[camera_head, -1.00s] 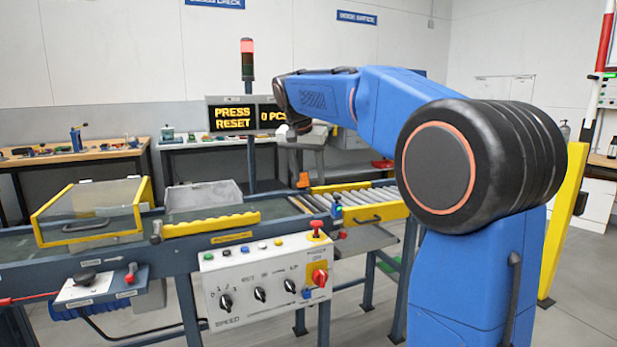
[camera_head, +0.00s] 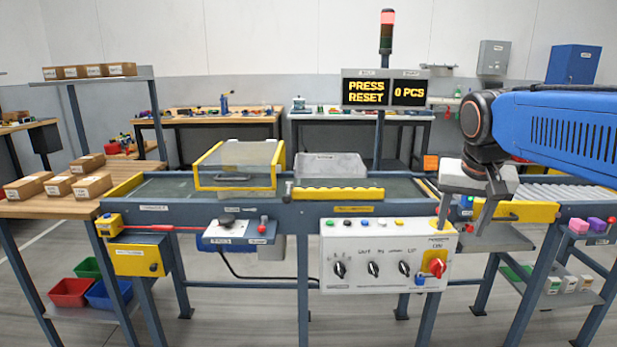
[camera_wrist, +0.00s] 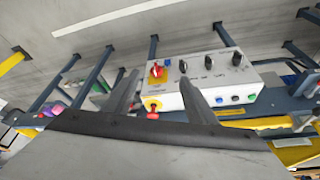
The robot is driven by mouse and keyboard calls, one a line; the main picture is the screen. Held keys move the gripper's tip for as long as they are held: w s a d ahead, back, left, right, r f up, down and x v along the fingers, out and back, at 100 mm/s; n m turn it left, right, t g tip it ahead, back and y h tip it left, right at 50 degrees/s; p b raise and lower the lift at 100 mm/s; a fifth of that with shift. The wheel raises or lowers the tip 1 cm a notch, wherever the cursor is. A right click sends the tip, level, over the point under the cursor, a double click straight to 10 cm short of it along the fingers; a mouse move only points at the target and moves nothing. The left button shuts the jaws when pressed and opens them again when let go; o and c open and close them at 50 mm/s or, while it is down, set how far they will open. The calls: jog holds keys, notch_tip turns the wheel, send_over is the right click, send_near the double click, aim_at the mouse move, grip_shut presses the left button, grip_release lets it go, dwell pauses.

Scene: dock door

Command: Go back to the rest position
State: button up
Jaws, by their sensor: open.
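My gripper (camera_head: 464,221) hangs at the right of the white control box (camera_head: 350,268) in the head view, with nothing between its fingers. In the wrist view my gripper (camera_wrist: 160,97) shows two separated fingers, with the control box (camera_wrist: 215,88) beyond them. The box carries several black knobs, coloured buttons and a red rotary switch on a yellow plate (camera_head: 437,267). The red switch (camera_wrist: 157,71) appears between the fingers in the wrist view; I cannot tell the gap. The display (camera_head: 367,92) reads "PRESS RESET" and "0 PCS".
A wooden table (camera_head: 30,208) with cardboard boxes stands left. Open floor shows in front.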

jog(key=s+a+f+n+y, duration=0.1)
jog(key=s+a+f+n, duration=0.2)
jog(key=s+f, duration=1.4)
jog(key=shift+s+a+n+t+y, duration=0.2)
jog(key=shift+s+n+t+y, duration=0.3)
jog(key=shift+s, duration=0.55)
jog(key=shift+r, duration=0.1)
